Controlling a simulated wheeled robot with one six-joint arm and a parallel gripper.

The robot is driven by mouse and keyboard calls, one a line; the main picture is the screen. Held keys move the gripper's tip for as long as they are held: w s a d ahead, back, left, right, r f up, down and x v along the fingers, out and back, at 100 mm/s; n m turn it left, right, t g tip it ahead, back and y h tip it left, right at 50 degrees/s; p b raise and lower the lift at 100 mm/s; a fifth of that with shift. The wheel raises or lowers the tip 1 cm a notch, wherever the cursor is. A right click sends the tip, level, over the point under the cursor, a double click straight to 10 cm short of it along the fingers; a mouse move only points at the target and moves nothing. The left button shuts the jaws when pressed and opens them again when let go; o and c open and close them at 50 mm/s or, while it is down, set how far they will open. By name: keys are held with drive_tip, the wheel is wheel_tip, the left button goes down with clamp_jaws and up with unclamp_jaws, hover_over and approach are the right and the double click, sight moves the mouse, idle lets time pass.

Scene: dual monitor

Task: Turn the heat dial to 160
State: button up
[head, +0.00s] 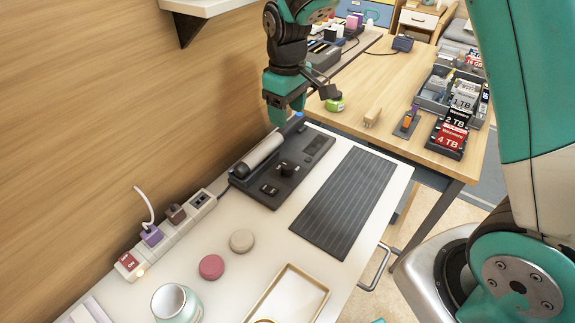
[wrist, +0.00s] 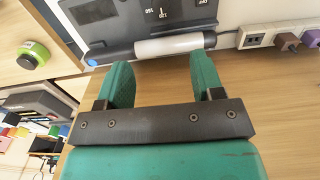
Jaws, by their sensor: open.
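The black heat dial (head: 287,168) stands on a dark device (head: 312,150) on the white bench, left of a ribbed mat. I cannot read its setting. A pale cylinder with a blue end (wrist: 175,46) lies along the device's near side there. My gripper (wrist: 162,78) is open and empty, with its two green fingers apart. In the head view my gripper (head: 284,112) hangs beyond the device's far end, near the wooden wall.
A dark ribbed mat (head: 345,200) lies right of the device. A power strip (head: 165,235) runs along the wall. Two round pucks, pink (head: 211,267) and beige (head: 242,240), and a tray (head: 288,293) lie nearer. A green round object (head: 335,104) is on the wooden table.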

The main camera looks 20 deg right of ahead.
sight(288, 165)
wheel_tip(288, 165, down, 17)
drive_tip(key=shift+r, duration=0.1)
idle(0.3)
drive_tip(key=c, duration=0.9)
